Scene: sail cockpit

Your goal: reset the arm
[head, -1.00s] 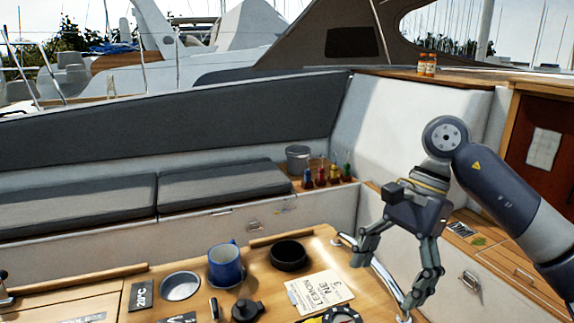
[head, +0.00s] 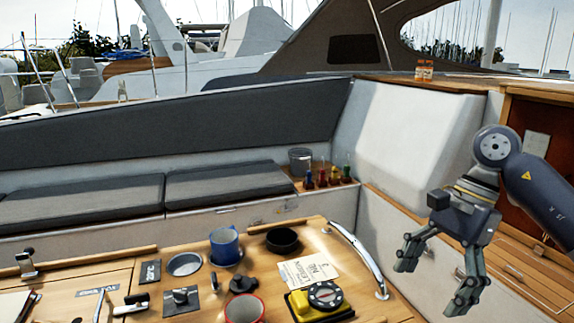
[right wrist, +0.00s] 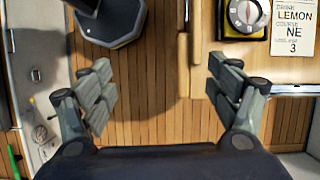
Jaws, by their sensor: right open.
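My right gripper (head: 432,283) is open and empty, held in the air to the right of the cockpit table (head: 205,287) in the head view. My right arm comes in from the right edge. In the right wrist view the two fingers of the right gripper (right wrist: 160,92) are spread wide, with wooden slatted floor and the table's edge below them. Nothing is between the fingers. My left gripper is not in view.
The table holds a blue mug (head: 225,246), a black round dish (head: 282,240), a metal bowl (head: 184,264), a red mug (head: 244,309), a yellow device with a dial (head: 322,297) and a card (head: 308,272). A metal rail (head: 360,258) curves along its right edge.

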